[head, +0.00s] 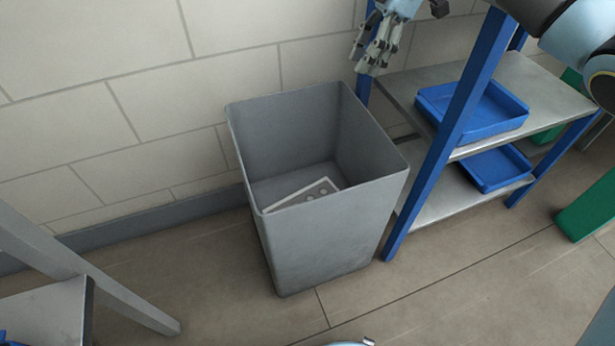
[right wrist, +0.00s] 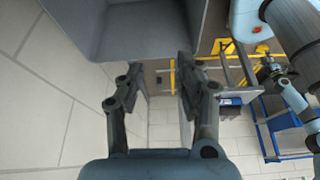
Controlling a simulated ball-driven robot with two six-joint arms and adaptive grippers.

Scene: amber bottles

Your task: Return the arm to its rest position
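My right gripper (head: 372,62) hangs at the top of the head view, above and behind the far right rim of the grey bin. In the right wrist view its two fingers (right wrist: 160,82) stand apart with nothing between them. The end of my left arm appears small at the right of that view, with a dark gripper-like shape (right wrist: 269,72) too small to read. The left gripper does not show in the head view.
The open grey bin (head: 318,238) stands on the floor by the wall; a flat pale piece with round marks (head: 300,194) lies inside. A blue-posted shelf (head: 440,205) holds blue trays (head: 500,115) at right. A grey frame (head: 130,297) stands lower left.

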